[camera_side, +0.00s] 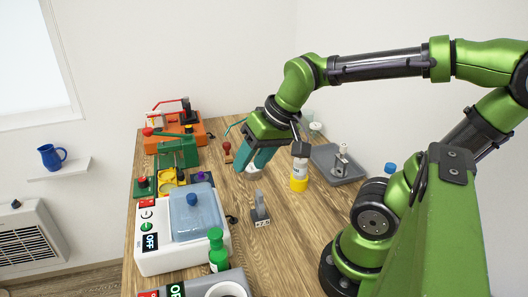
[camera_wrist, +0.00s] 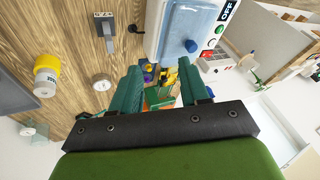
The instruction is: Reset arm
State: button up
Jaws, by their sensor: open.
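My gripper (camera_side: 251,167) hangs over the wooden table (camera_side: 285,225) in the side view, at the end of my green arm. Its two teal fingers point down and are apart. A small round white item (camera_side: 254,174) shows just below and behind the fingertips, partly hidden. In the wrist view my gripper (camera_wrist: 160,72) is open, with nothing held between the fingers. The same white item (camera_wrist: 101,84) lies left of the fingers there. I cannot tell the exact height of the fingertips above the table.
A white machine with a blue lid (camera_side: 198,212), a green bottle (camera_side: 218,252) and a grey upright piece (camera_side: 260,212) stand nearer the camera. A yellow-white bottle (camera_side: 299,178) and grey tray (camera_side: 347,172) are right. Green (camera_side: 178,150) and orange (camera_side: 205,128) machines stand left and behind.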

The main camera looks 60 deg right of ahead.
jog(key=shift+s+a+r+n+t+y, duration=0.2)
jog(key=shift+s+a+r+n+t, duration=0.2)
jog(key=shift+a+r+t, duration=0.15)
jog(key=shift+s+a+r+n+t+y, duration=0.2)
jog(key=shift+s+a+r+n+t, duration=0.1)
jog(key=shift+s+a+r+t, duration=0.25)
